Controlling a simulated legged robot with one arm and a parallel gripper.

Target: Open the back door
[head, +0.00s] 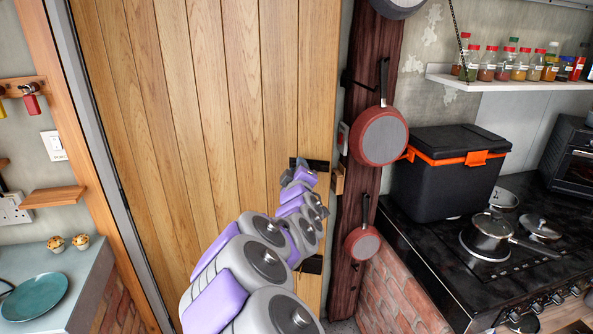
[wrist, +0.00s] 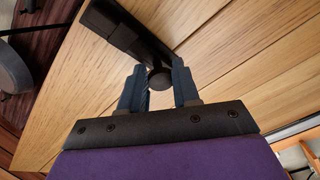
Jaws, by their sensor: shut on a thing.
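The back door (head: 213,110) is a tall door of vertical wooden planks, and it appears closed in its frame. Its black handle (head: 318,164) is at the right edge of the door in the head view. In the wrist view the handle (wrist: 124,30) is a dark lever on a round stem. My gripper (wrist: 160,80) has its two fingers on either side of the stem and is shut on the handle. In the head view my arm reaches up to the handle and hides the gripper's fingers (head: 298,170).
A dark wooden post (head: 378,65) with hanging red pans (head: 379,137) stands right of the door. A stove (head: 470,250) with pots and a black cooler box (head: 445,180) is at the right. A counter (head: 75,285) with a teal plate (head: 34,296) is at the left.

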